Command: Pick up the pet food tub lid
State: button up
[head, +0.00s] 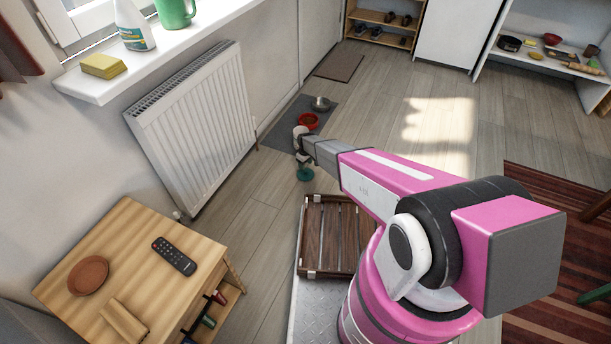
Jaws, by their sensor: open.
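A small round teal thing (305,175) lies low beside the grey mat, at the far end of my arm; it looks like the pet food tub lid, but it is too small to be sure. My gripper (303,161) is at the end of my outstretched pink arm, pointing down just above the teal thing. It is open. I cannot tell whether its fingers touch the teal thing. My wrist and forearm hide part of the floor around it.
A red bowl (308,121) and a metal bowl (320,104) stand on the grey mat (283,127). A radiator (192,125) is on the left wall. A wooden table (135,270) stands front left. A slatted wooden tray (335,235) lies near my base.

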aim_at(306, 171)
jog(key=shift+s+d+f, duration=0.1)
jog(key=shift+f, duration=2.8)
grip_shut()
